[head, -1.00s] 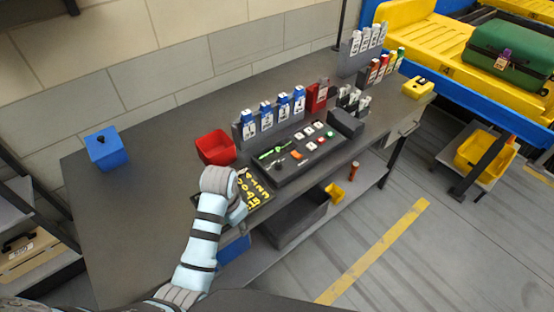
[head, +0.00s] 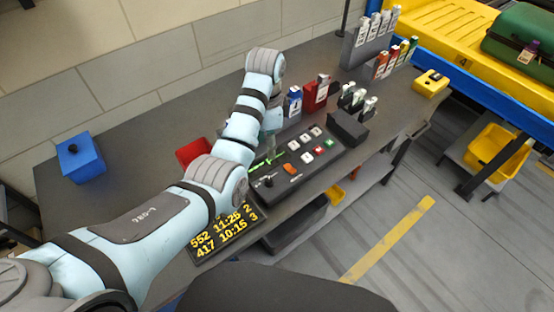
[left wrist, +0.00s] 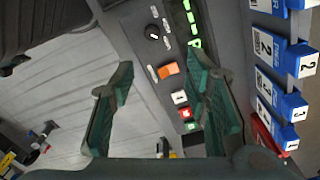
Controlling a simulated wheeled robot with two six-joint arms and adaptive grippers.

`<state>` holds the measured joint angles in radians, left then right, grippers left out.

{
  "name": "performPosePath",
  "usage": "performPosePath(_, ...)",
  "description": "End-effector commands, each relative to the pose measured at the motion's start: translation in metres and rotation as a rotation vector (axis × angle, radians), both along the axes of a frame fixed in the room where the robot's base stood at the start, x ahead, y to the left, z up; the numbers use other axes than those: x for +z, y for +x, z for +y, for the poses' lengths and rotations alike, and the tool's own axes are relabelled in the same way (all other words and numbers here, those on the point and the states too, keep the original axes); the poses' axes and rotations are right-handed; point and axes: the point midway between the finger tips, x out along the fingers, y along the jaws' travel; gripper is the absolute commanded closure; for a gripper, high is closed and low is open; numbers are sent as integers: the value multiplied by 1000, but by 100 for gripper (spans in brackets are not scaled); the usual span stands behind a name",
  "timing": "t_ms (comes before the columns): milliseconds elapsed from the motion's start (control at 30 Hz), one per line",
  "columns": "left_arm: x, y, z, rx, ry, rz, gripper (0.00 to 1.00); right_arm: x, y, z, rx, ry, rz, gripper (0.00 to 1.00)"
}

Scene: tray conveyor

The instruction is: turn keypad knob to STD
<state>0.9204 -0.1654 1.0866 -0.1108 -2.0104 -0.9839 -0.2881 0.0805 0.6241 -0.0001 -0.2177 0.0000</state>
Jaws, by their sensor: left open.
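The black keypad knob (left wrist: 153,32) with a white pointer mark sits on the dark control panel (left wrist: 128,22) in the left wrist view. Small pale labels lie around it, too small to read. In the head view the knob (head: 268,183) is at the panel's near left end. My left gripper (left wrist: 160,68) is open and empty. Its green fingers hang above the panel, apart from the knob, with the orange switch (left wrist: 168,69) showing between them. In the head view my forearm partly hides this gripper. My right gripper is not in view.
A red bin (head: 193,152) stands behind my left arm, and a blue box (head: 80,157) is at the far left. Blue numbered holders (left wrist: 272,50) line the panel's back side. A yellow-lettered display (head: 222,236) lies left of the panel.

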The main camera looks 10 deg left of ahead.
Motion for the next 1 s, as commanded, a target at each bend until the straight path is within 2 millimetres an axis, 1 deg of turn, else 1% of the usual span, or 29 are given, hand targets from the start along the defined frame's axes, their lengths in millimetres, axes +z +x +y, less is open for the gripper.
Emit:
performPosePath(67, -8, -4, -2, -5, 1, 0, 57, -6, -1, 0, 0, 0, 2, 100)
performPosePath(167, -27, -8, -6, -12, -1, -4, 57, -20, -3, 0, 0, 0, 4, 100)
performPosePath(267, -52, -9, -9, -19, -1, -1, 57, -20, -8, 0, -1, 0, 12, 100)
performPosePath(400, -96, -5, -10, -23, 0, 2, 57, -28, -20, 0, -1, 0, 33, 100)
performPosePath(500, -120, -4, -10, -22, -1, 3, 57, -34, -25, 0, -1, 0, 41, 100)
performPosePath(600, -136, -3, -9, -19, -1, 2, 57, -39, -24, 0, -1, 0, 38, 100)
performPosePath(700, -143, -3, -9, -18, -2, 0, 57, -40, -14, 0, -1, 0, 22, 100)
performPosePath(800, -143, -3, -8, -17, -2, 0, 57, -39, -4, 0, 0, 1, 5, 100)
performPosePath(933, -142, -3, -8, -17, -1, 1, 57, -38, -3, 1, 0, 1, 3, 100)
performPosePath(1000, -142, -3, -8, -17, -1, 1, 69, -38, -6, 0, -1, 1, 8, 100)
